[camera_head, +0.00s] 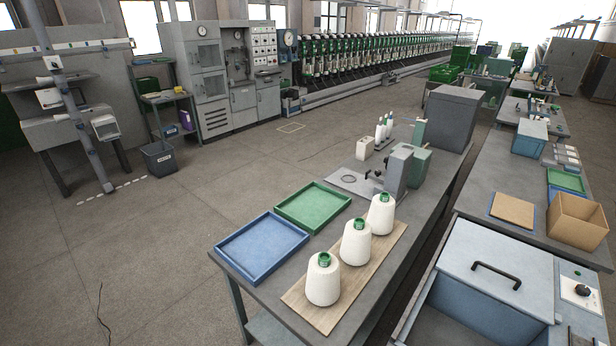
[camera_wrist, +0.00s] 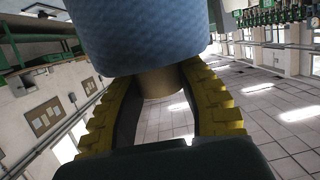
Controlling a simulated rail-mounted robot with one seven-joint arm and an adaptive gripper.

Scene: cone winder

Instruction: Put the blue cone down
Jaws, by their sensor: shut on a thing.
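The blue cone (camera_wrist: 140,35) fills the top of the wrist view, its upper part cut off by the picture edge. A tan core end (camera_wrist: 156,83) sticks out of it toward my gripper. My gripper (camera_wrist: 158,76), with yellow ridged fingers, is shut on this core, one finger on each side. The wrist view is strongly tilted, with wall and floor behind the cone. Neither my gripper nor the blue cone shows in the head view. There, an empty blue tray (camera_head: 262,247) and an empty green tray (camera_head: 312,207) lie on the grey table (camera_head: 262,299).
Three white cones (camera_head: 355,243) with green tops stand in a row on a wooden board (camera_head: 319,318) right of the trays. A grey-green device (camera_head: 398,172) and slim bobbins (camera_head: 383,130) stand farther back. A second bench (camera_head: 480,195) holds an open cardboard box (camera_head: 577,220).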

